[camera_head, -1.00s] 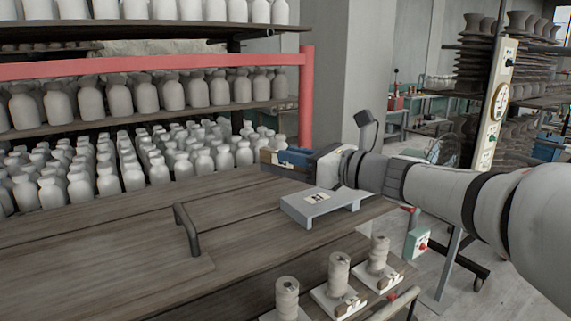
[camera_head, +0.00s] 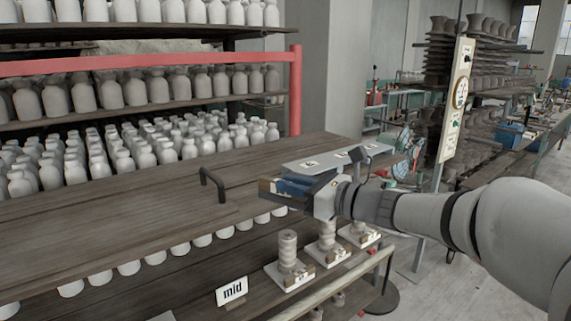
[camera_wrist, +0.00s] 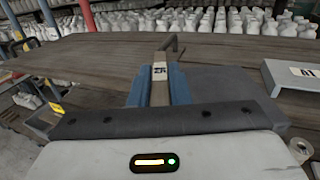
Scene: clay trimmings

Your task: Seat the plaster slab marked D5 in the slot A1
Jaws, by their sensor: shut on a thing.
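My gripper (camera_head: 290,188), with blue fingers, is shut on a narrow brownish-grey slab (camera_wrist: 162,50). In the wrist view the slab stands edge-on between the fingers (camera_wrist: 158,85). A small white label (camera_wrist: 159,74) shows there, too small to read surely. In the head view my gripper hangs over the wooden bench's right part, in front of a grey raised plate (camera_head: 326,160). The plate carries small white labels; the one in the wrist view (camera_wrist: 303,72) appears to read A1 upside down. No slot opening shows clearly. The slab is apart from the plate.
A dark bent handle (camera_head: 214,184) stands up from the wooden bench (camera_head: 120,215) left of my gripper. Stacked grey cylinders (camera_head: 287,252) stand on boards below the bench. White bottles (camera_head: 120,150) fill the shelves behind. Much of the bench's left top is clear.

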